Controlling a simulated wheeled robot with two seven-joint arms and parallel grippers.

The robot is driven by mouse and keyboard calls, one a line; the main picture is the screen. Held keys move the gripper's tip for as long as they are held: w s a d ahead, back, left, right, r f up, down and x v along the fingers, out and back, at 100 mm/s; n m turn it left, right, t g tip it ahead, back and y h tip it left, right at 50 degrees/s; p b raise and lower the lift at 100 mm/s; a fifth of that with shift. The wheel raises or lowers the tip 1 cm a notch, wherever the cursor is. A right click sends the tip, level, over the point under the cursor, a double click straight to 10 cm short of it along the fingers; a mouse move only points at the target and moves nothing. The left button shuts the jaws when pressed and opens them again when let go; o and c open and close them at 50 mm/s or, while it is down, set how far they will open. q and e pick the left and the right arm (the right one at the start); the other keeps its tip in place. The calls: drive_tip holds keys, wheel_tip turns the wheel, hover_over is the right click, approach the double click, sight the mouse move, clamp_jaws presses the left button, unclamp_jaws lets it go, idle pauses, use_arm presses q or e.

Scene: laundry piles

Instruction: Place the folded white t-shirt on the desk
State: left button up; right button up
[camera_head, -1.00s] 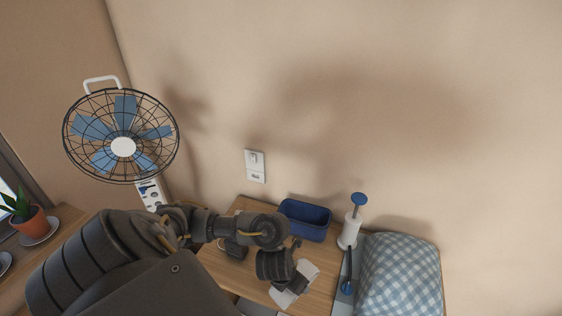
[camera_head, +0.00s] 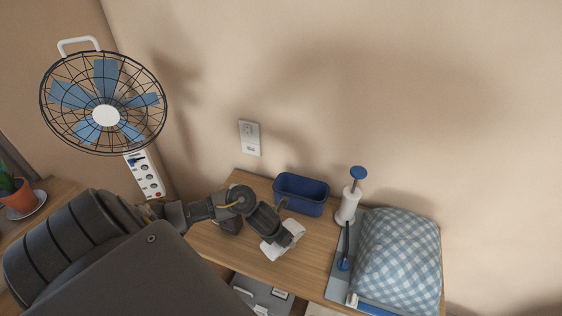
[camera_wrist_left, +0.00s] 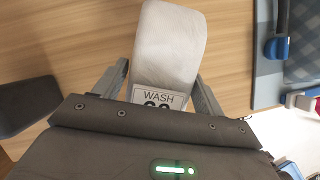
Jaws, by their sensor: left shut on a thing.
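The folded white t-shirt (camera_head: 288,243) is in my left gripper, over the wooden desk (camera_head: 255,262) in the head view. In the left wrist view the white t-shirt (camera_wrist_left: 168,50) sticks out as a narrow rounded bundle between the two fingers. A tag on it reads "WASH", with the line below partly hidden. My left gripper (camera_wrist_left: 165,80) is shut on it. I cannot tell whether the t-shirt touches the desk top. My right gripper is in neither view.
A blue bin (camera_head: 302,194) stands behind the t-shirt. A fan (camera_head: 105,112) is at left. Desk wood before the bin is bare.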

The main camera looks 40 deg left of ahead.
use_arm(q)
drive_tip(key=f+b, duration=0.3)
drive_tip(key=f, duration=0.1)
drive_tip(key=shift+w+a, duration=0.25)
drive_tip(key=shift+r, duration=0.1)
drive_tip(key=shift+f, duration=0.2)
drive_tip(key=o, duration=1.1)
drive_tip(key=shift+c, duration=0.2)
drive_tip(key=shift+s+r, duration=0.1)
